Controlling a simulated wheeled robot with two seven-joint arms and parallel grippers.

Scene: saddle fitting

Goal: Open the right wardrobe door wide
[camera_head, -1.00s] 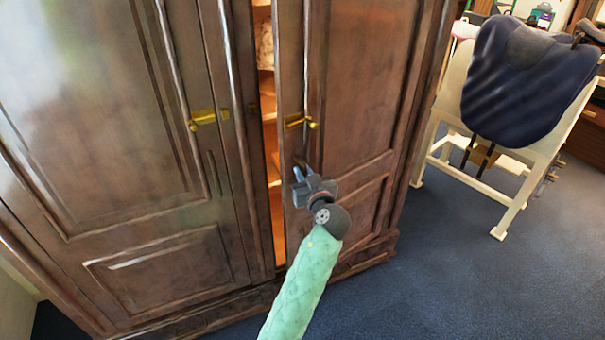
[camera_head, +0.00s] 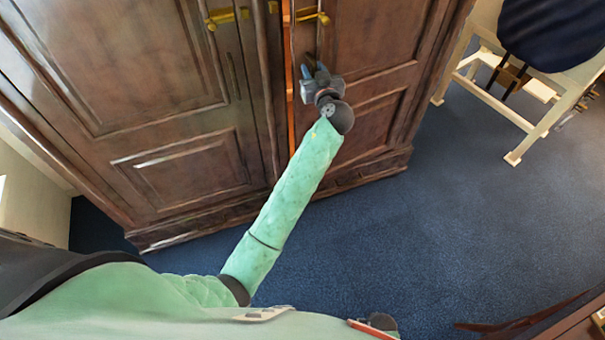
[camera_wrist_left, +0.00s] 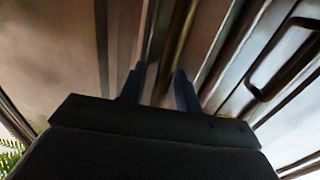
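The wardrobe's right door (camera_head: 375,45) is slightly ajar. A narrow lit orange strip (camera_head: 290,105) of the interior shows at its left edge. Its brass handle (camera_head: 322,17) is near the top of the head view. My left gripper (camera_head: 308,64) is below that handle, by the door's left edge. In the left wrist view, the two fingers of my left gripper (camera_wrist_left: 160,82) stand apart and open. A brown upright strip of wood shows between and beyond them; I cannot tell whether they touch it. My right gripper is not in view.
The left wardrobe door (camera_head: 120,60), with its brass handle (camera_head: 222,17), is closed. A pale wooden stand (camera_head: 515,115) bearing a dark saddle (camera_head: 555,35) is at the upper right. The blue carpet (camera_head: 430,220) before the wardrobe is clear.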

